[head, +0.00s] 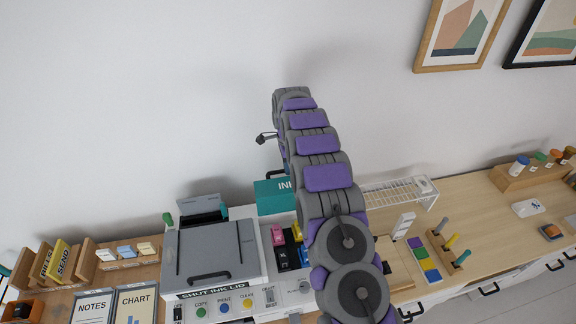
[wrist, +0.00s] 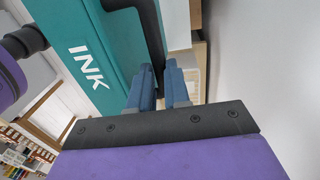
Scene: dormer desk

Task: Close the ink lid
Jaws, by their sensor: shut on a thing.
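The ink lid (head: 269,198) is a teal panel marked INK. In the head view it stands raised behind the open ink bay, partly hidden by my arm. In the wrist view the teal lid (wrist: 85,45) fills the upper left, with a black bar handle (wrist: 150,35) along its edge. My gripper (wrist: 160,80) has its blue fingers shut on that handle. My arm hides the fingers in the head view. The ink bay holds pink (head: 278,234), yellow (head: 297,231) and black (head: 286,256) cartridges, partly covered by my arm.
The printer's grey top cover (head: 210,252) is left of the bay, with coloured buttons along its front. A white wire rack (head: 395,193) and coloured blocks (head: 424,260) are to the right. A wall rises close behind the desk.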

